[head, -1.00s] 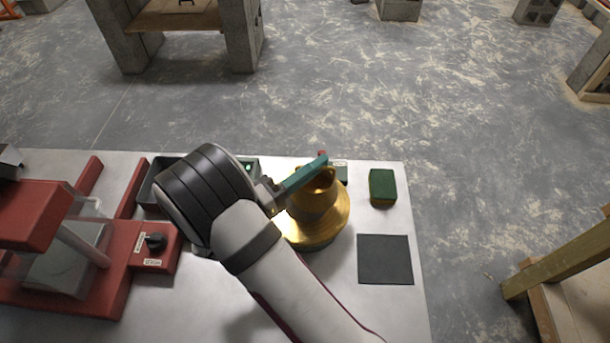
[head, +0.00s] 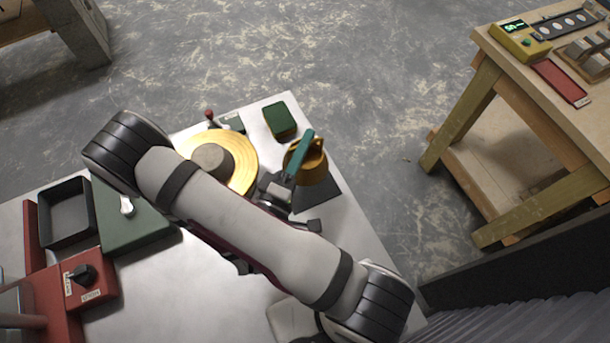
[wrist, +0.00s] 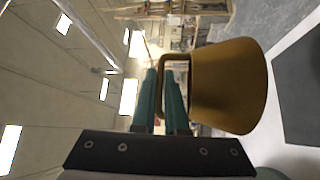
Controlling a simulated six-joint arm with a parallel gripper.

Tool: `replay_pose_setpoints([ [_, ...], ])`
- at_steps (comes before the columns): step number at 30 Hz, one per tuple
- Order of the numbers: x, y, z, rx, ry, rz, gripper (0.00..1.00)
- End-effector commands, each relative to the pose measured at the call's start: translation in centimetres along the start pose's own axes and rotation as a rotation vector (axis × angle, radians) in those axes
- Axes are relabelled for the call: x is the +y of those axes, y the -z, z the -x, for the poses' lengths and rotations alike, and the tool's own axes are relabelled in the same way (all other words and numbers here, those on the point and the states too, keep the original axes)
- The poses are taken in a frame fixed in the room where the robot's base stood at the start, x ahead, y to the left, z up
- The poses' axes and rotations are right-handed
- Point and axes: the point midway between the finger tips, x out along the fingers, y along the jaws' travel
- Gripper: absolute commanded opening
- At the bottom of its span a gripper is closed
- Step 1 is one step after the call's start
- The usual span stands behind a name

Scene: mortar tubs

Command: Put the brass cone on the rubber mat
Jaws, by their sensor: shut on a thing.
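The brass cone (head: 313,172) is in my gripper (head: 302,153), off to the right of the round brass plate (head: 246,160). The dark rubber mat (head: 322,193) is partly hidden behind the cone and my arm in the head view. In the wrist view the mat (wrist: 302,88) lies beyond the cone's wide end, with a gap between them. The cone is held above the table at the mat's far side; its exact height is unclear.
A grey mortar lump (head: 212,160) sits on the brass plate. A green sponge (head: 280,120) lies at the table's far edge, close to the cone. A red-knobbed lever (head: 210,116) stands behind the plate. A wooden bench (head: 480,120) stands apart at right.

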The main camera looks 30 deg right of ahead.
Motion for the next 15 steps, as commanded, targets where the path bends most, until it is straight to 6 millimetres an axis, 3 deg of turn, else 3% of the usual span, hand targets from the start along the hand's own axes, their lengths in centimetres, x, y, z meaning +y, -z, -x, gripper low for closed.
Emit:
replay_pose_setpoints([
  [3, -2.8, -1.1, 0.4, 0.000, 0.001, 0.003, 0.00],
  [9, -6.6, -1.6, 0.9, 0.000, 0.001, -0.002, 0.00],
  [15, -8.0, -1.7, 1.1, 0.000, 0.000, -0.004, 0.00],
])
